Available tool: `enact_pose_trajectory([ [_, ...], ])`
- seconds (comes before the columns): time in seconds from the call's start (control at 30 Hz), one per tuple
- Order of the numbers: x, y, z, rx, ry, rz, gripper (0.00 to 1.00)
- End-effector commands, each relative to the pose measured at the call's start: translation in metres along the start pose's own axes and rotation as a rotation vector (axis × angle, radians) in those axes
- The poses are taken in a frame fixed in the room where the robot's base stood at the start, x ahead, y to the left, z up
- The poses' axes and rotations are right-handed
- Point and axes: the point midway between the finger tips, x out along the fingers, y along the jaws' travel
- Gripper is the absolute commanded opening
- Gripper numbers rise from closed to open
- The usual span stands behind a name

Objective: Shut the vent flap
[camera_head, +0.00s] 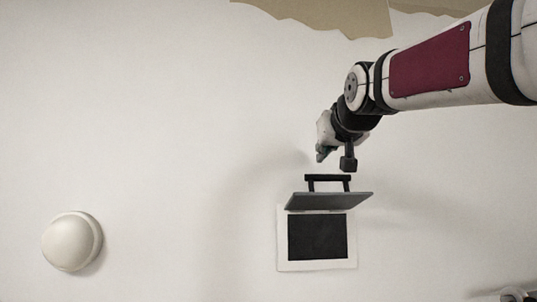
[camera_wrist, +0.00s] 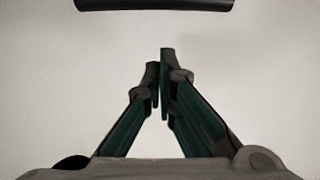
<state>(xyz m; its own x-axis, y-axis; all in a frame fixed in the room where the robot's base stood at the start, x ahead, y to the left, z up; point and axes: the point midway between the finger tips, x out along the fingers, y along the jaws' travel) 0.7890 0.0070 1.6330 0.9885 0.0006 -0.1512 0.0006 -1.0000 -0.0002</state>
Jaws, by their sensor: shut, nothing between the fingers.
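The vent (camera_head: 317,265) has a white frame around a dark opening on the pale wall. Its grey flap (camera_head: 329,201) is hinged at the top and stands out from the wall, so the opening is uncovered. A dark bar handle (camera_head: 328,178) stands up from the flap. A dark bar (camera_wrist: 153,4), which looks like the handle, crosses the top edge there, beyond the fingertips.
A round white dome (camera_head: 70,241) sits on the wall at the lower left. Torn tan paper (camera_head: 330,15) hangs at the top edge. A partly cut-off object (camera_head: 512,295) shows at the bottom right corner. The wall between dome and vent is clear.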

Motion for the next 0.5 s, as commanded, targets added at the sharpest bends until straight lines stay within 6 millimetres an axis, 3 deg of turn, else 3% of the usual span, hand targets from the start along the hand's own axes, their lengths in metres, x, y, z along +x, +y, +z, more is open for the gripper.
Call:
enact_pose_trajectory([
  [0.2, -0.009, 0.0, 0.019, 0.0, 0.001, 0.0, 0.0],
  [0.5, -0.012, 0.0, 0.027, 0.0, 0.003, 0.0, 0.0],
])
